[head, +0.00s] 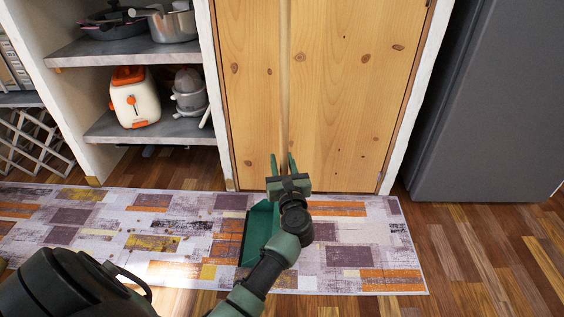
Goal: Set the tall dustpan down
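The tall dustpan has a green pan (258,232) with a dark front lip and a long, pale, upright handle (284,85). The pan is over the patterned rug, partly hidden by my arm. It looks flat on the rug, but I cannot tell if it touches. My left gripper (282,163) has its green fingers close together, one on each side of the handle, and looks shut on it. The handle's lower part is hidden behind the gripper and wrist. My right gripper is out of view.
The rug (120,225) lies on a wooden floor. A wooden door (345,100) stands close behind the handle. Shelves (110,50) with pans, a white and orange toaster (134,98) and a grey appliance (189,92) are left. A tall grey cabinet (495,100) stands right, with bare floor before it.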

